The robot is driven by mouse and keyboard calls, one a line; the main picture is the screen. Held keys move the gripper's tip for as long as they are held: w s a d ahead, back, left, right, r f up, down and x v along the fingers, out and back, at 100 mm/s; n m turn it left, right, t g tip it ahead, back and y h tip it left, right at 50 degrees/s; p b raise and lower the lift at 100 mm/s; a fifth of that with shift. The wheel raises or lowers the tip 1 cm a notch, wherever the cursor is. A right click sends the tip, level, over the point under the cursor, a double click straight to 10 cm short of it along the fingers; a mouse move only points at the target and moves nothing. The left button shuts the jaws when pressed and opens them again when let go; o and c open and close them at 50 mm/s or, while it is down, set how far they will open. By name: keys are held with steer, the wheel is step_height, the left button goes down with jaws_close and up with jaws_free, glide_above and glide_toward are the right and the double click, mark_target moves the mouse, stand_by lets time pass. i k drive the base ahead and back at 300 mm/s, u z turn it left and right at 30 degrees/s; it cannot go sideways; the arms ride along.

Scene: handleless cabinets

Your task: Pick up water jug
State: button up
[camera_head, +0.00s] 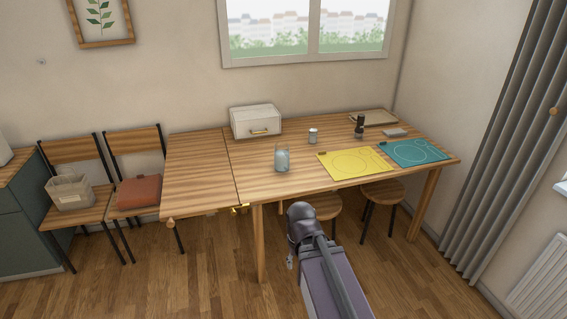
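The water jug (282,159) is a clear, bluish glass vessel standing upright on the wooden table, near its front edge and left of the yellow mat. Nothing touches it. My arm is folded low in front of the table, below and to the right of the jug. A small grey part at the arm's left side looks like the tip of my gripper (290,261). It is apart from the jug and below table height. Most of the gripper is hidden behind my arm, so its opening does not show.
The wooden table (205,170) also holds a white box (255,121), a small canister (313,136), a dark grinder-like object (359,126), a yellow mat (354,163) and a teal mat (414,153). Stools (383,191) stand underneath. Two chairs (137,142) are left. Floor in front is clear.

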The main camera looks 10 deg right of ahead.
mark_target(282, 154)
steer(key=k, duration=1.15)
steer(key=u, duration=0.4)
steer(key=i, duration=1.8)
steer(key=z, duration=0.55)
steer(key=i, duration=0.65)
steer(key=z, duration=0.3)
